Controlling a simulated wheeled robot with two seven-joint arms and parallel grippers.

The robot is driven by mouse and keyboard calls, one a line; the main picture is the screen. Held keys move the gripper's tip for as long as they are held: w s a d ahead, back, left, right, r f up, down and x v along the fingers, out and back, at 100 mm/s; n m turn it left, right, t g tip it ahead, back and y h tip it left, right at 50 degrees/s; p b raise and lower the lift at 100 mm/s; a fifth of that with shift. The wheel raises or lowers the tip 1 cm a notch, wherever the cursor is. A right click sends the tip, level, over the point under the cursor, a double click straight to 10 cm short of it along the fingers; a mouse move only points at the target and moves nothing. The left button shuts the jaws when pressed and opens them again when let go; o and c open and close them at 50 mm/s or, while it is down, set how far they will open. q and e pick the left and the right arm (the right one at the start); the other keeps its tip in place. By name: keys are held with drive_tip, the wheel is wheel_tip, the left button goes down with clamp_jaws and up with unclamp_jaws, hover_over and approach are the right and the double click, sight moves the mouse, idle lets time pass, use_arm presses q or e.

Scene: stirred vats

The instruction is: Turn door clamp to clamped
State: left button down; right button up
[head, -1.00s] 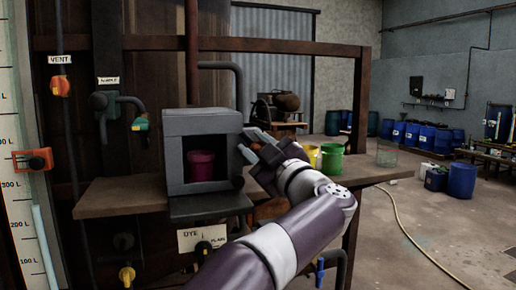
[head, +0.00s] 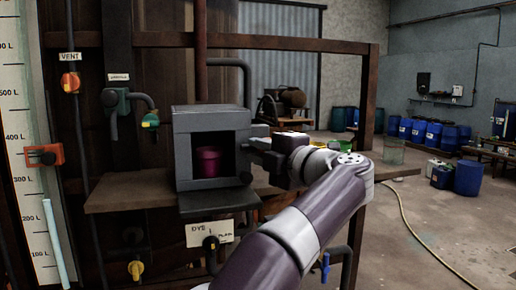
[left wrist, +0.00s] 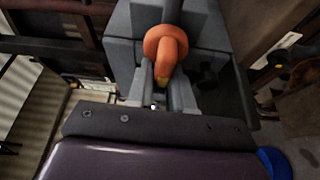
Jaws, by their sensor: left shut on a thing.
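The grey box (head: 212,119) stands on a wooden shelf, its front opening towards me with a magenta pot (head: 208,161) inside. My left gripper (head: 258,150) is at the box's right side. The left gripper's fingers (left wrist: 162,88) are shut on the handle's lower end. In the head view the gripper and arm hide the handle. My right gripper is in neither view.
A dark flat panel (head: 218,200) juts out below the box opening. The wooden shelf (head: 130,194) extends left of the box. Valves and pipes line the left, including a green-and-yellow valve (head: 150,119). Blue barrels (head: 428,133) stand far right; the floor nearer is mostly clear, with a hose.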

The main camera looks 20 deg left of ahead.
use_arm(q)
drive_tip(key=shift+w+n, duration=0.1)
drive_tip(key=shift+n, duration=0.3)
drive_tip(key=c, duration=1.1)
unclamp_jaws()
drive_tip(key=shift+d, duration=0.1)
drive_tip(key=shift+w+d+f, duration=0.15)
drive_tip(key=shift+w+d, duration=0.05)
drive_tip(key=shift+w, duration=0.15)
drive_tip(key=shift+s+a, duration=0.1)
drive_tip(key=shift+s, duration=0.2)
drive_tip(key=b+v, duration=0.2)
drive_tip(key=v, duration=1)
drive_tip(key=shift+r, duration=0.2)
drive_tip(key=shift+s, duration=0.1)
